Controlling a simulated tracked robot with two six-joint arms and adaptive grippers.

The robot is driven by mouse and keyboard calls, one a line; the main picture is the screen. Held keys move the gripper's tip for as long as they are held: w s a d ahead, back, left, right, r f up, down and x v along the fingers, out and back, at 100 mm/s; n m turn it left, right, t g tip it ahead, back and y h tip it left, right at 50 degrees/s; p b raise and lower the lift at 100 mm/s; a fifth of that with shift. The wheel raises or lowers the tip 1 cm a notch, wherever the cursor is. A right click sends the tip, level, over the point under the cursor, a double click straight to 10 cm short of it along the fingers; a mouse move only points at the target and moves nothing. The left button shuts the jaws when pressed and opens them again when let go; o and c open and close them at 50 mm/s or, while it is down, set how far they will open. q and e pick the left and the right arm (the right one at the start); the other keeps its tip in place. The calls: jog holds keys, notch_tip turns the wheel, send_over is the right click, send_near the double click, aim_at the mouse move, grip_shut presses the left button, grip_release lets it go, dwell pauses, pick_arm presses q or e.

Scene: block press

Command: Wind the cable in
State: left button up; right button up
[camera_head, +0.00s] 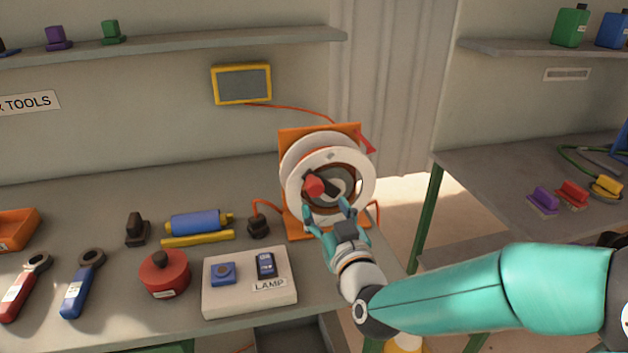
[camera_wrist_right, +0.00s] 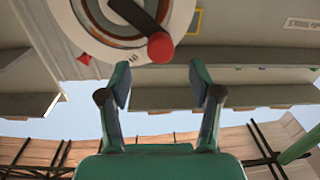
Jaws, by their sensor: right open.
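The cable reel (camera_head: 297,180) is a white drum on an orange stand at the back right of the bench. Its crank has a red knob (camera_head: 313,186) on a dark arm. Orange cable (camera_head: 265,206) comes off to a dark plug (camera_head: 258,227) left of the stand. My right gripper (camera_head: 330,217) is open and empty, just in front of the drum's lower part, below the knob. In the right wrist view the open fingers (camera_wrist_right: 160,88) point toward the reel, with the red knob (camera_wrist_right: 160,47) just beyond and between them, apart from both. My left gripper is not in view.
A white lamp switch box (camera_head: 250,302), a red round weight-like object (camera_head: 164,275) and a blue cylinder (camera_head: 194,222) stand left of the reel. Red and blue tools lie farther left. A yellow-framed panel (camera_head: 241,84) hangs on the wall. A second bench (camera_head: 480,185) is at right, across a gap.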

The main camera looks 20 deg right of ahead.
aim_at(316, 192)
jog(key=w+p, duration=0.1)
jog(key=w, duration=0.7)
jog(key=shift+w+d+p, duration=0.15)
jog(key=shift+w+p, duration=0.15)
jog(key=shift+p, duration=0.1)
grip_shut()
